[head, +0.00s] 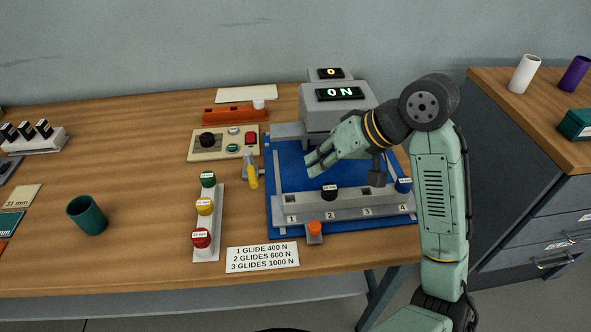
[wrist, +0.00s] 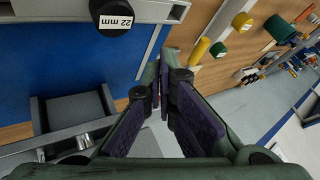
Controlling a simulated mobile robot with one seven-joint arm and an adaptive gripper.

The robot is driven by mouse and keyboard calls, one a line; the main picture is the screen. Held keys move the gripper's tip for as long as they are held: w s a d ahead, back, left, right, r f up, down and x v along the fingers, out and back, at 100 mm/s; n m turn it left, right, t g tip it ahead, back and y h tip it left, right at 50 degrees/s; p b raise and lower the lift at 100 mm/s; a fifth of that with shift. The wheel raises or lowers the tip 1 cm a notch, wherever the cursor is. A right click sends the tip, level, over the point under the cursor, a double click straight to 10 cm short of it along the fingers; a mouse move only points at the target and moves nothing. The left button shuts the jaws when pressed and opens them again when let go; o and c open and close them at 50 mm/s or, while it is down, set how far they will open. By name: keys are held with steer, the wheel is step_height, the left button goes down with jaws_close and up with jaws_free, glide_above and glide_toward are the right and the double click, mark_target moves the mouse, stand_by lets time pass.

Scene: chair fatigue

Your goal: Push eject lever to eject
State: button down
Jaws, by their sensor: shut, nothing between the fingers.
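A lever with a yellow handle (head: 252,178) stands at the left edge of the blue mat (head: 282,170). The yellow handle also shows in the wrist view (wrist: 199,51), just right of my fingertips. An orange-topped part (head: 315,230) sits at the front of the grey slotted rail (head: 342,212); no label tells which of these is the eject lever. My gripper (head: 311,163) is shut and empty above the mat, to the right of the yellow handle and apart from it in the head view. In the wrist view its fingers (wrist: 167,65) meet at the tips.
A control panel (head: 222,150) and a rack of coloured knobs (head: 208,225) lie left.

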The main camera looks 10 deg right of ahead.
mark_target(252, 170)
steer(key=b+x, duration=0.6)
steer(key=x, duration=0.3)
steer(key=shift+f, duration=0.3)
steer(key=a, duration=0.1)
steer(key=a+r, duration=0.1)
steer(key=a, duration=0.1)
steer(key=shift+s+r+p, duration=0.1)
steer(key=shift+s+p, duration=0.1)
steer(key=shift+p, duration=0.1)
steer(key=shift+a, duration=0.5)
